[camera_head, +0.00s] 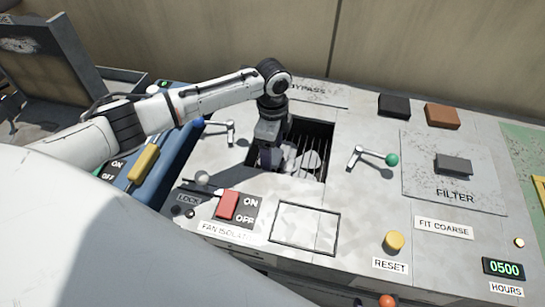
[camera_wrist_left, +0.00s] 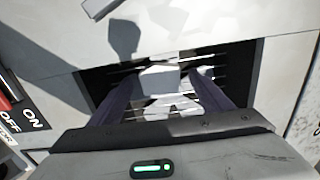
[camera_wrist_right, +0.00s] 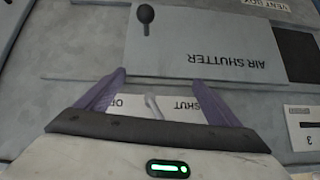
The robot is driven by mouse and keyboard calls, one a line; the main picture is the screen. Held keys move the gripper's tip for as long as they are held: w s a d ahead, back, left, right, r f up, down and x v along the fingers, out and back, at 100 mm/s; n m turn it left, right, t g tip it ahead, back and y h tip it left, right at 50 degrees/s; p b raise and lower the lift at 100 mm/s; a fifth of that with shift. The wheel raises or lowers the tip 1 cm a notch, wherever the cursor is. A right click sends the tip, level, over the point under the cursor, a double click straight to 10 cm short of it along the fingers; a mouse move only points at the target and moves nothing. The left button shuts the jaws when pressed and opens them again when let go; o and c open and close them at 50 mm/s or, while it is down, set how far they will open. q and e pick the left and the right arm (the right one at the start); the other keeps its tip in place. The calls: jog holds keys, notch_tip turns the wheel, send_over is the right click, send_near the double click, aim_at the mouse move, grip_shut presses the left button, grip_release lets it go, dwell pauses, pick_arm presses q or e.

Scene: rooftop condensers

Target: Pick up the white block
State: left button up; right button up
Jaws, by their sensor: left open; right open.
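The white block (camera_wrist_left: 160,78) is in the left wrist view, inside the dark grated opening. It lies between the two open fingers of my left gripper (camera_wrist_left: 165,95), with a small gap showing on each side. Other pale shapes show just below it, and I cannot tell what they are. In the head view my left gripper (camera_head: 270,155) reaches down into the grated opening (camera_head: 318,135), and the block (camera_head: 292,158) is partly hidden behind it. My right gripper (camera_wrist_right: 155,90) is open and empty, over a panel marked AIR SHUTTER.
A green-knobbed lever (camera_head: 391,160) stands right of the opening and a blue-knobbed one (camera_head: 199,123) left. A red switch (camera_head: 227,205) and a framed pale panel (camera_head: 305,228) lie in front. Black (camera_head: 394,106) and brown (camera_head: 442,116) blocks sit at the back right.

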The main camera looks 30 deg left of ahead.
pick_arm(q)
jog(key=c, duration=1.1)
jog(key=shift+c, duration=0.4)
